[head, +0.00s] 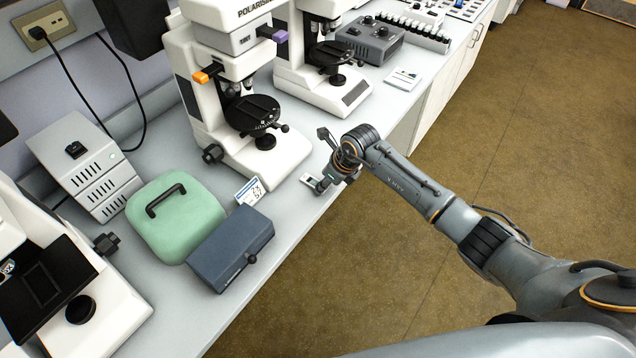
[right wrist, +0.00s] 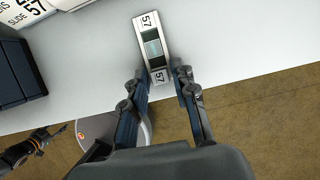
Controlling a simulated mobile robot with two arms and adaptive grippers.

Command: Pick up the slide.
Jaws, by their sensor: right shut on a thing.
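The slide (right wrist: 154,46) is a small silvery plate with a dark glassy middle window and the number 57 at both ends. In the head view the slide (head: 308,179) shows as a small pale piece near the bench's front edge, partly covered by my right gripper (head: 325,184). In the right wrist view my right gripper (right wrist: 161,74) has its two fingers at the sides of the slide's near end, shut on it. I cannot tell whether the slide touches the bench. My left gripper (right wrist: 56,133) seems to show small at the lower left of the wrist view; its jaws are unclear.
A card reading "SLIDE 57" (head: 249,190) stands by a dark blue box (head: 232,250) and a green case (head: 172,225). A white microscope (head: 265,165) stands behind my right gripper. The bench edge (head: 290,245) is close, with open floor beyond.

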